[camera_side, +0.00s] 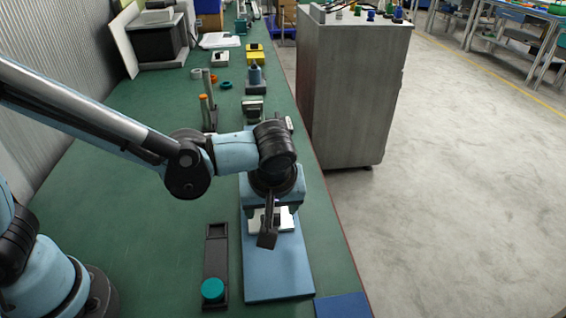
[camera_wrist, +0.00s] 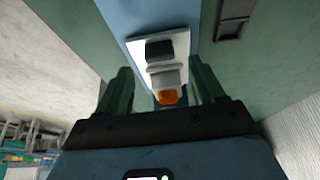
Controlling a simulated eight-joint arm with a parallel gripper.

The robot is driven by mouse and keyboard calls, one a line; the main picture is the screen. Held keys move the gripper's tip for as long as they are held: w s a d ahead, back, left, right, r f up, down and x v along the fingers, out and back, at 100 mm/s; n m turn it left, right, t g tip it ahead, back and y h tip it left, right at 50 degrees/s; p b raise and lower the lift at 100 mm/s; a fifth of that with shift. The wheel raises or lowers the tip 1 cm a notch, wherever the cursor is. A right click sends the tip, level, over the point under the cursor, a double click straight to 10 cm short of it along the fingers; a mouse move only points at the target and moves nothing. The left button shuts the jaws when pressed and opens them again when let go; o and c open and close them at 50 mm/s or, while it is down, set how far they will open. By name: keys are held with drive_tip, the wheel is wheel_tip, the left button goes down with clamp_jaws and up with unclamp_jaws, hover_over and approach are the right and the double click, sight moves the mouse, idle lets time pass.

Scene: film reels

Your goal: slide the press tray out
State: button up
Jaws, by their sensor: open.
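The blue press (camera_side: 272,186) stands on a long blue base plate (camera_side: 280,265) in the side view, partly covered by my arm. Its white tray (camera_side: 256,223) lies low at the front of the press. In the wrist view the white tray (camera_wrist: 137,50) carries a black block (camera_wrist: 159,48), with a grey piece (camera_wrist: 165,77) and an orange piece (camera_wrist: 168,97) nearer to me. My gripper (camera_wrist: 163,80) is open, with one dark finger on each side of the grey piece. I cannot tell whether the fingers touch anything. My arm hides the rear of the press.
A black slotted holder (camera_side: 217,246) with a teal round piece (camera_side: 212,290) lies left of the base plate. A grey cabinet (camera_side: 350,90) stands right of the green bench (camera_side: 140,230). The bench's left middle is clear.

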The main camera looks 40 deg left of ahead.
drive_tip(key=shift+x, duration=1.85)
drive_tip(key=shift+s, duration=0.1)
clamp_jaws()
